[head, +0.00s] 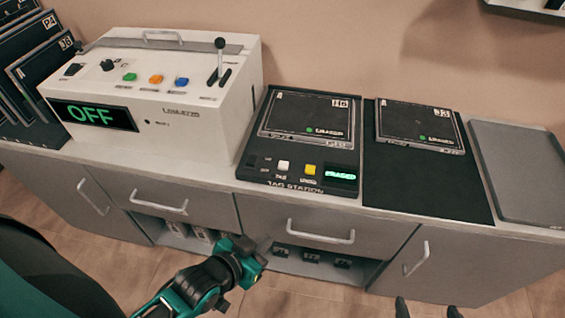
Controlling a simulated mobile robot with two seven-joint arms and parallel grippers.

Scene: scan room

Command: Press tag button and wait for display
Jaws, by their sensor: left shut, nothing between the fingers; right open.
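The black tag station (262,180) sits on the counter at centre. It has a white button (283,166), a yellow button (310,170) and a small display (341,177) reading "ERASED" in green. A dark cassette (300,115) numbered 16, with a green dot and the word ERASED, lies on its upper part. My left gripper (263,248) is shut and empty, in front of the counter and below the station, apart from the buttons. My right gripper (427,308) shows only its two spread fingertips at the bottom edge; it is open and empty.
A white machine (160,105) with a green "OFF" display (92,115) stands left, beside racked cassettes (40,75). Right of the station, another cassette (420,125) lies on a black mat (425,185), then a grey tray (525,170). Drawer handles (320,232) protrude from the counter front.

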